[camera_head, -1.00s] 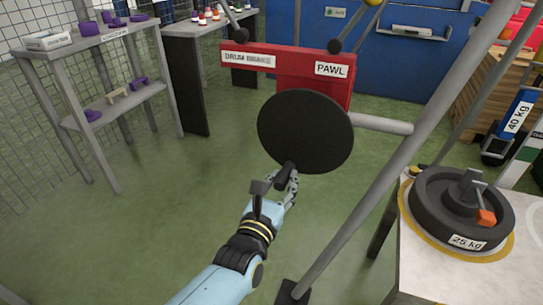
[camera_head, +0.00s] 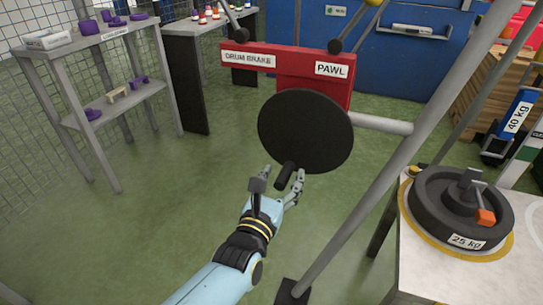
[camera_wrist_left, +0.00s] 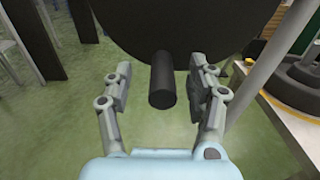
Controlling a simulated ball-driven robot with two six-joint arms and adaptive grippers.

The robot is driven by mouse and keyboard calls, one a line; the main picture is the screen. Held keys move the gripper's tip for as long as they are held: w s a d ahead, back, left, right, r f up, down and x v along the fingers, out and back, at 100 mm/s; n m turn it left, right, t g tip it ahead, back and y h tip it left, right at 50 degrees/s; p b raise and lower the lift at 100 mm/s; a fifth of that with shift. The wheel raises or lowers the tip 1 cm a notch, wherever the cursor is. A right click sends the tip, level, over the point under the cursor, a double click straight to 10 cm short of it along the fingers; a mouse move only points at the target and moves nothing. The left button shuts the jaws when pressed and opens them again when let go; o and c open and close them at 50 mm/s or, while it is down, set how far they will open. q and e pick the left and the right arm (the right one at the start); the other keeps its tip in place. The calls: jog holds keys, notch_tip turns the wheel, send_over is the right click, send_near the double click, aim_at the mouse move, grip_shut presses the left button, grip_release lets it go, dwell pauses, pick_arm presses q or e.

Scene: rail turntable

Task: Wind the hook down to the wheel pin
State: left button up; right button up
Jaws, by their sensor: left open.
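A large black winch disc (camera_head: 306,131) hangs in front of a red block marked PAWL and DRUM BRAKE. A short black crank handle (camera_head: 286,177) sticks out from its lower edge. In the left wrist view the handle (camera_wrist_left: 162,80) stands between the two spread fingers, touching neither. My left gripper (camera_head: 279,182) is open around the handle, below the disc. The black wheel (camera_head: 462,207) marked 25 kg lies on the white table at the right, with a grey fitting and an orange piece on it. The hook cannot be made out. My right gripper is not in view.
A grey sloping pole (camera_head: 392,170) stands between the disc and the white table (camera_head: 425,270). A grey shelf (camera_head: 110,100) with purple parts stands at the left. The green floor left of my arm is clear.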

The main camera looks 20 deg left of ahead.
aim_at(278, 191)
pick_arm(q)
jog(key=s+p, duration=0.1)
jog(key=s, duration=0.2)
jog(key=s+p, duration=0.1)
jog(key=s, duration=0.1)
jog(key=shift+s+d+f, duration=0.1)
jog(key=shift+s+d, duration=0.1)
jog(key=shift+s, duration=0.2)
jog(key=shift+s+f+p, duration=0.1)
jog(key=shift+s+p, duration=0.5)
jog(key=shift+s, duration=0.55)
